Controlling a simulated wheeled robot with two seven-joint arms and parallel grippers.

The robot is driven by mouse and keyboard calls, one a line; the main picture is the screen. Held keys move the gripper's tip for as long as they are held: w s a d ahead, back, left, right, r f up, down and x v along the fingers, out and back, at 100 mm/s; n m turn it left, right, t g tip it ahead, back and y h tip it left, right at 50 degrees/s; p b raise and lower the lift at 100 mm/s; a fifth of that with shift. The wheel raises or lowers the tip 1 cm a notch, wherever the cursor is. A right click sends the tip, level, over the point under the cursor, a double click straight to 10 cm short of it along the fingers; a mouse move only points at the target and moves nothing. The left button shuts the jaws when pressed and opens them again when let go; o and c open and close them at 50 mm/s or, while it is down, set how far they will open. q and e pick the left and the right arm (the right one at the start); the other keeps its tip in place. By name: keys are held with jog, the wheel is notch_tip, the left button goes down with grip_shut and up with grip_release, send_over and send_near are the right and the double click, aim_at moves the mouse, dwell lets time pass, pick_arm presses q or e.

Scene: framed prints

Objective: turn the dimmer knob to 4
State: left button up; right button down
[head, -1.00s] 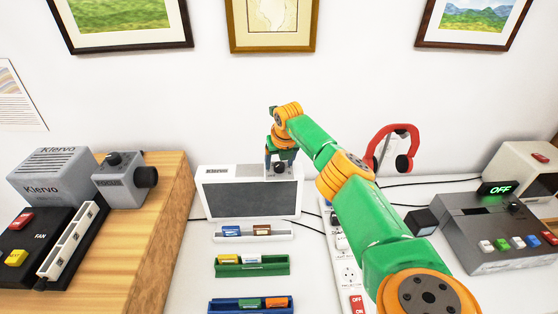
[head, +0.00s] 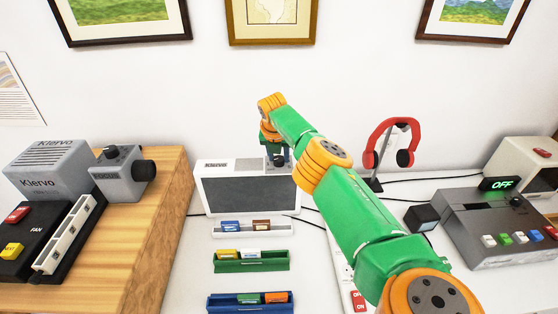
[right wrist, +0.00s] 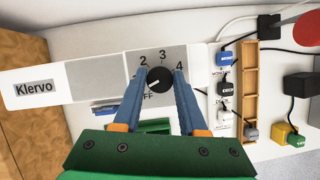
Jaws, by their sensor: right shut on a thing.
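The dimmer knob (right wrist: 158,80) is black and round, on a grey panel of a white Klervo unit (right wrist: 35,88). Printed around it are 2, 3 and 4, with part of OFF below. A short pale mark on the knob appears to point to the lower left, towards OFF. My right gripper (right wrist: 159,77) is shut on the knob, one blue finger on each side. In the head view the Klervo unit (head: 238,191) stands at the back middle; my right gripper (head: 277,149) is at its top right and partly hides the knob. My left gripper is not in view.
Several coloured trays with small blocks, including a green tray (head: 252,266), lie in front of the unit. A wooden block (head: 150,235) stands left, a grey button console (head: 500,232) right. Red headphones (head: 392,140) hang on a stand near my arm.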

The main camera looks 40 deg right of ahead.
jog(key=shift+c, duration=2.2)
grip_release()
jog(key=shift+a+r, duration=0.15)
jog(key=shift+r, duration=0.5)
jog(key=b+v, duration=0.1)
jog(key=v, duration=0.4)
jog(key=shift+s, duration=0.15)
jog(key=shift+a+r, duration=0.15)
jog(key=shift+r, duration=0.2)
